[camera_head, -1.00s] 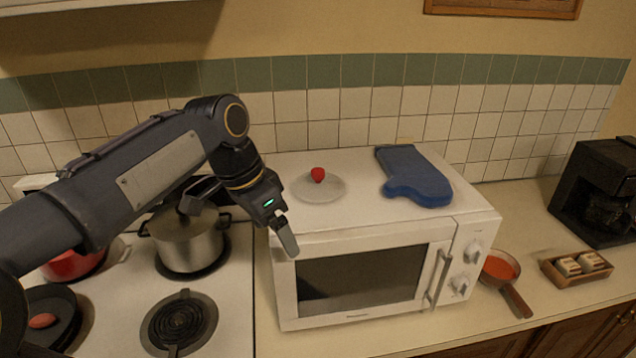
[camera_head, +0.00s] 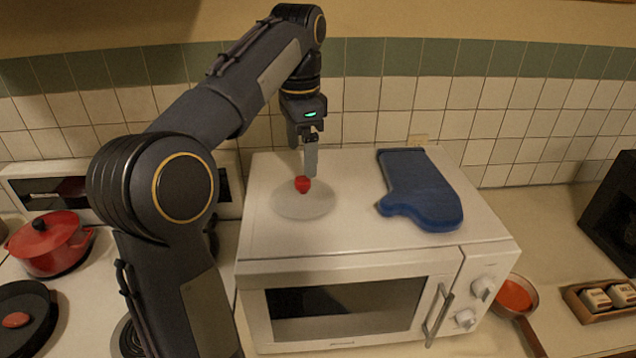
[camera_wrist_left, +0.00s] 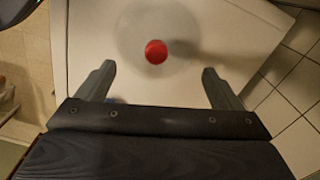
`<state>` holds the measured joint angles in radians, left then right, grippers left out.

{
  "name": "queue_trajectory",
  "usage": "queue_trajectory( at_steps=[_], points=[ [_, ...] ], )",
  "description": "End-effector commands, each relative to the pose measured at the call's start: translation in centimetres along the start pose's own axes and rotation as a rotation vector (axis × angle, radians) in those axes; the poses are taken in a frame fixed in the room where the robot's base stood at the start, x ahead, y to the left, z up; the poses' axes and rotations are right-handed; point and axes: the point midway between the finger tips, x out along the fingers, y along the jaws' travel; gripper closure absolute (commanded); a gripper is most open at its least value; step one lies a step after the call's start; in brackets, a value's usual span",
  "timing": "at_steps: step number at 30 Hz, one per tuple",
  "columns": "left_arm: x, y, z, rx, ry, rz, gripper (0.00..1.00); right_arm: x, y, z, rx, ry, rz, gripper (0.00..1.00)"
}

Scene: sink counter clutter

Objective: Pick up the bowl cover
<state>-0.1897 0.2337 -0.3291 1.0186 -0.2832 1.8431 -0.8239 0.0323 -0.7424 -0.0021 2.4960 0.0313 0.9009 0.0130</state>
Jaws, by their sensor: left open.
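The bowl cover (camera_head: 290,204) is a pale, translucent disc with a red knob (camera_head: 302,184). It lies on top of the white microwave (camera_head: 262,235), toward the left. In the left wrist view the cover (camera_wrist_left: 133,28) and its red knob (camera_wrist_left: 156,52) show ahead of and between the spread fingers. My left gripper (camera_head: 310,168) points down just behind and above the knob in the head view. It is open and empty, and its fingers (camera_wrist_left: 158,82) do not reach around the knob. My right gripper is in no view.
A blue oven mitt (camera_head: 420,188) lies on the microwave right of the cover. The tiled wall (camera_head: 455,95) stands close behind. A red pot (camera_head: 50,245) is on the stove at left. A pan with red contents (camera_head: 514,296) sits at right.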

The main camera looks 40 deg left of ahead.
Motion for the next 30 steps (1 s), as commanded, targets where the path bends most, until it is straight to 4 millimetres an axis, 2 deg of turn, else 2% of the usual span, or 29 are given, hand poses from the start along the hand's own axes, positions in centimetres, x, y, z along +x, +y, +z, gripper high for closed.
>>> queue_trajectory(
  at_steps=[3,8,16,25,26,30],
  points=[
    [1.5,0.1,0.0,0.001,-0.004,0.003,0.13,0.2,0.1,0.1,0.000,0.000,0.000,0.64],
    [2.8,0.2,0.0,0.001,-0.002,0.002,0.13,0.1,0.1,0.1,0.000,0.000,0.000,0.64],
    [6.5,0.5,0.1,0.000,-0.003,0.003,0.13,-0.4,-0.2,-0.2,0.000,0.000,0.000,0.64],
    [7.3,0.4,0.1,-0.001,0.000,0.001,0.13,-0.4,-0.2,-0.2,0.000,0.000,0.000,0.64],
    [7.3,0.4,0.1,-0.001,0.000,0.001,0.14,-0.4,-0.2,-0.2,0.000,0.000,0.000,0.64],
    [7.3,0.4,0.1,-0.001,0.000,0.001,0.32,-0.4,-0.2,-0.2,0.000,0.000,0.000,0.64]
  ],
)
